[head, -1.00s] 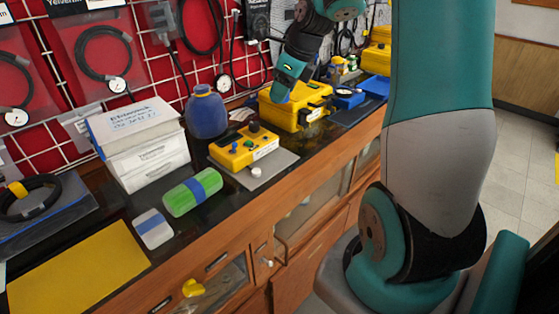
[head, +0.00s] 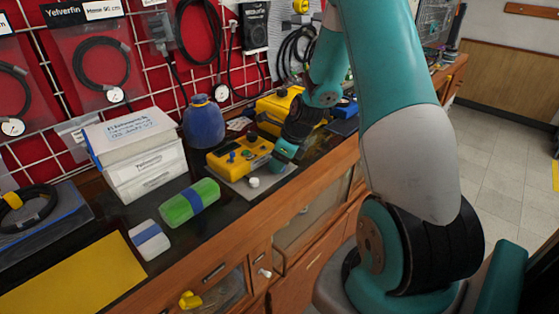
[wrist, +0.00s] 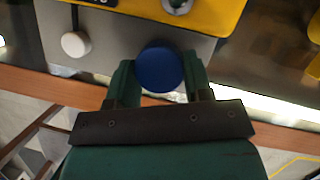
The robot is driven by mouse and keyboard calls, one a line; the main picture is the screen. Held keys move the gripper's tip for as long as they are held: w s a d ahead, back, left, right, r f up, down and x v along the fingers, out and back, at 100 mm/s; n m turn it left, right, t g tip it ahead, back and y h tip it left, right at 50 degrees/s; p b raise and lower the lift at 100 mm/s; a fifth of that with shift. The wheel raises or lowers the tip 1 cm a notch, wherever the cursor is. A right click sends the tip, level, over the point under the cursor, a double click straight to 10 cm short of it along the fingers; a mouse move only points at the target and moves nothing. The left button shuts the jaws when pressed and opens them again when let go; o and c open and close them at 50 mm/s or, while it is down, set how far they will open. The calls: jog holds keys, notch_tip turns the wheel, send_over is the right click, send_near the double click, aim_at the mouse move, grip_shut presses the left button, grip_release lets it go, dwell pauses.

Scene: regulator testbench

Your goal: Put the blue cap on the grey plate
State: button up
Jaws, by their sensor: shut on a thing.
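The blue cap (wrist: 160,68) shows in the wrist view as a round blue disc between the two fingers of my gripper (wrist: 158,80), which is shut on it. The grey plate (wrist: 112,42) lies behind the cap in that view, and the cap overlaps its near part. I cannot tell whether the cap touches the plate. In the head view my gripper (head: 279,163) is at the right part of the grey plate (head: 272,181), beside the yellow box. The cap cannot be made out there.
The yellow box with knobs (head: 238,156) sits on the plate, with a white knob (head: 254,182) in front. The bench's front edge is close.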

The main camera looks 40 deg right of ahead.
jog(key=shift+f, duration=0.15)
jog(key=o, duration=0.9)
jog(key=v, duration=1.2)
jog(key=s+a+r+n+g+y, duration=0.1)
jog(key=s+a+r+n, duration=0.15)
jog(key=a+n, duration=0.8)
jog(key=s+a+r+n+g+y, duration=0.1)
jog(key=a+r+n, duration=0.3)
jog(key=a+n, duration=0.6)
jog(key=s+a+r+n+g, duration=0.2)
jog(key=s+a+r+n, duration=0.1)
jog(key=s+a+n, duration=1)
jog(key=s+n, duration=0.1)
jog(key=n, duration=0.4)
jog(key=shift+s, duration=0.25)
jog(key=shift+a, duration=0.1)
